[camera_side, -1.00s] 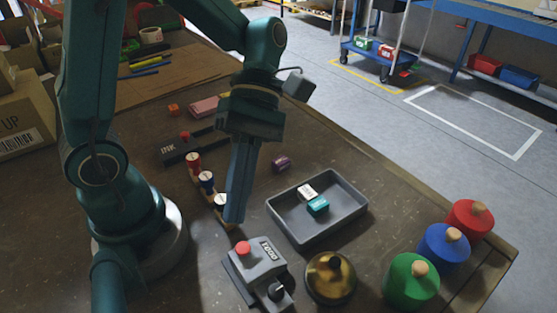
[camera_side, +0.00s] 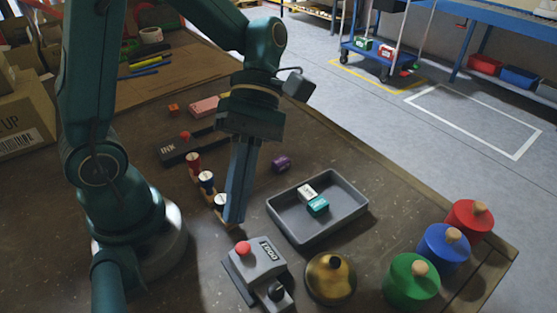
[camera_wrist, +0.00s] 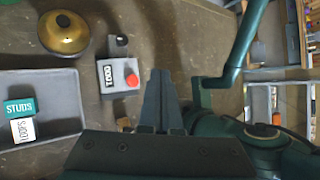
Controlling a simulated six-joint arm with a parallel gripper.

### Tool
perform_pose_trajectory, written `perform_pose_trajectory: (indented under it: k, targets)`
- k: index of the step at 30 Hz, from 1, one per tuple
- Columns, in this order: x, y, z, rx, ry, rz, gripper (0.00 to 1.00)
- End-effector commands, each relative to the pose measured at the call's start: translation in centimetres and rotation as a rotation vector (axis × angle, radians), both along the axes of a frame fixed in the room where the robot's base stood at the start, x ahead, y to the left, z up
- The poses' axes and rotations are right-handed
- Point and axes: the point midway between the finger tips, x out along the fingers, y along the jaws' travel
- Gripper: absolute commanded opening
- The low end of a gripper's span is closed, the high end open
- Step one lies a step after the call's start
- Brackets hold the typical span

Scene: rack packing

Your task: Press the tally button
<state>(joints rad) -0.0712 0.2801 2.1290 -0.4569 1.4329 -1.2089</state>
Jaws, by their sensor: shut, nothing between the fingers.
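The tally counter (camera_side: 262,268) is a grey box with a labelled display and a dark knob at its front. Its red tally button (camera_side: 242,248) sits on top at the left. In the wrist view the counter (camera_wrist: 112,78) and its red button (camera_wrist: 132,80) lie left of my fingers. My gripper (camera_side: 235,220) is shut and empty, pointing down above and just behind the button in the side view, apart from it. It also shows in the wrist view (camera_wrist: 162,75), at the right of the button.
A grey tray (camera_side: 350,216) holding two small labelled blocks stands right of my gripper. A brass bell (camera_side: 330,280) is beside the counter. Several stamps (camera_side: 206,182) stand in a row behind my fingers. Red, blue and green knobbed cylinders (camera_side: 412,284) stand at the right edge.

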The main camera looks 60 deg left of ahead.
Motion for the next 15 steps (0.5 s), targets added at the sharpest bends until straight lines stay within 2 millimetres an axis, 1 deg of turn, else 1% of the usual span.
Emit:
perform_pose_trajectory:
  k: [6, 8, 12, 15]
  targets:
    - [0.0, 0.0, 0.2, 0.000, -0.002, 0.000, 0.00]
    - [0.1, 0.0, 0.8, -0.002, -0.006, 0.000, 0.00]
    - [0.1, 0.0, 3.0, 0.000, -0.007, 0.000, 0.00]
    - [0.0, 0.0, 3.8, 0.000, -0.004, 0.000, 0.00]
